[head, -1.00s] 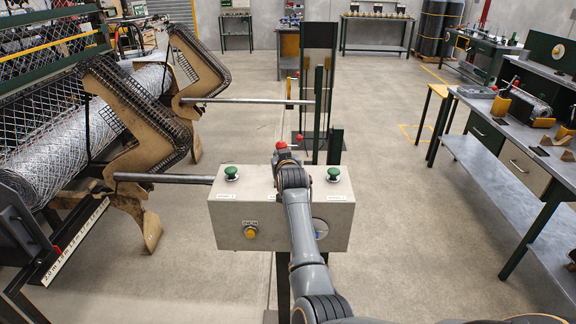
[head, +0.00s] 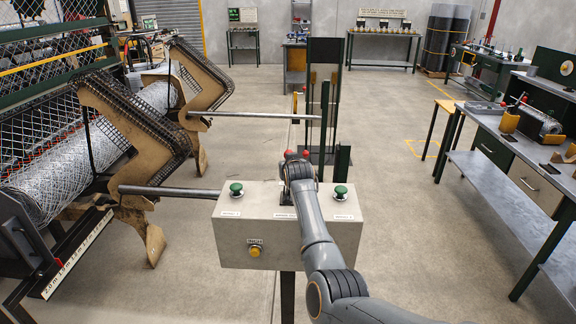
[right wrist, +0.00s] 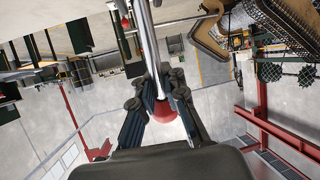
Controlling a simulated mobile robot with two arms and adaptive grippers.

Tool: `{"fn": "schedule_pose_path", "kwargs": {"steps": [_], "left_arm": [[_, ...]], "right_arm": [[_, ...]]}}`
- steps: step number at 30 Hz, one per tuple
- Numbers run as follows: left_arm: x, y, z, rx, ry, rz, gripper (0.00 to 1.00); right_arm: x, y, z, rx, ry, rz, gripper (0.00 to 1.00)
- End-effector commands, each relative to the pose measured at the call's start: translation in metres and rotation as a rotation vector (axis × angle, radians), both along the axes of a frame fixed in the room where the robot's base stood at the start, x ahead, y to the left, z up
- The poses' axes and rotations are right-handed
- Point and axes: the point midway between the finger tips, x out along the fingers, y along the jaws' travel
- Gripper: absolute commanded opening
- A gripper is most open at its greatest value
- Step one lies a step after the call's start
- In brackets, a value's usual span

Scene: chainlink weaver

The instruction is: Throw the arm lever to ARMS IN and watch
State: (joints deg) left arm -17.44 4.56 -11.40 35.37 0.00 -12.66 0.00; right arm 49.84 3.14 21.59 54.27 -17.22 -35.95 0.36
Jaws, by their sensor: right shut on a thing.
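A grey control box (head: 237,240) stands in front of me with two green buttons, left (head: 236,188) and right (head: 341,192), and a yellow button (head: 255,251). My right gripper (right wrist: 168,100) is shut on the arm lever (right wrist: 150,45), around its shaft at the red ball knob (right wrist: 164,112). In the head view my right gripper (head: 298,168) is over the top of the box and hides most of the lever; red shows at its tip. The lever's marked position cannot be read. My left gripper is not in view.
At the left, the machine carries a mesh roll (head: 60,165) and tan side plates (head: 130,130). A near rod (head: 165,190) and a far rod (head: 250,115) reach right. A workbench (head: 500,150) stands right; the floor between is clear.

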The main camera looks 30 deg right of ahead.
Motion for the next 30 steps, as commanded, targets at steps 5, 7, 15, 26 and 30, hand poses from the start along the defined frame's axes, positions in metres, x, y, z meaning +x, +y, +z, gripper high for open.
{"fn": "schedule_pose_path", "kwargs": {"steps": [5,7,15,26,30], "left_arm": [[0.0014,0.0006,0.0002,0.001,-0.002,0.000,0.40],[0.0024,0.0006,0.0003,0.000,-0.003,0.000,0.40],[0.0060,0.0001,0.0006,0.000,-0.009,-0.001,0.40],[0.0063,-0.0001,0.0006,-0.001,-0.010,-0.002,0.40],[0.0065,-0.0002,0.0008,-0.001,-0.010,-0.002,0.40]], "right_arm": [[0.0023,-0.0061,0.0109,-0.017,-0.020,-0.005,0.00],[0.0023,-0.0062,0.0109,-0.017,-0.020,-0.005,0.00],[0.0024,-0.0064,0.0111,-0.018,-0.021,-0.005,0.00],[0.0024,-0.0064,0.0111,-0.017,-0.022,-0.005,0.27],[0.0024,-0.0059,0.0104,-0.014,-0.021,-0.005,0.41]]}}
